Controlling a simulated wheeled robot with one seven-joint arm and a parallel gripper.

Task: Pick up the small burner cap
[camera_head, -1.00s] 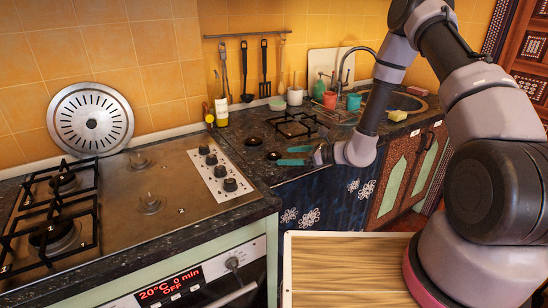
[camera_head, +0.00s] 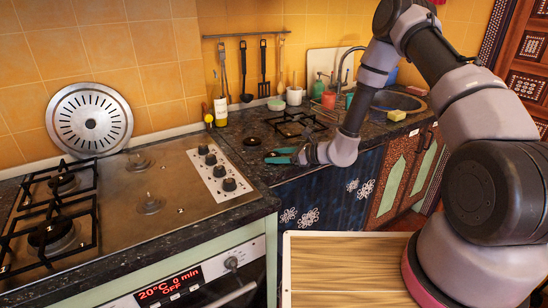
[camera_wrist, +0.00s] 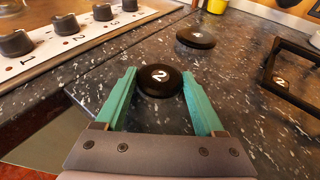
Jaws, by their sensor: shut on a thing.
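The small burner cap (camera_wrist: 159,80) is a round black disc marked "2". In the wrist view it sits between the tips of my gripper's two green fingers. My gripper (camera_wrist: 158,86) is shut on it, one finger on each side. In the head view my gripper (camera_head: 284,156) is low over the dark counter, near its front edge, and the cap is hard to make out there. The cap looks at or very near the counter surface; I cannot tell if it is lifted.
A larger black cap marked "4" (camera_wrist: 196,38) lies beyond on the counter (camera_wrist: 120,60). A black burner grate (camera_head: 298,126) stands behind my gripper. The stove's knob panel (camera_wrist: 60,35) is to the left. A bottle (camera_head: 220,113) stands near the wall.

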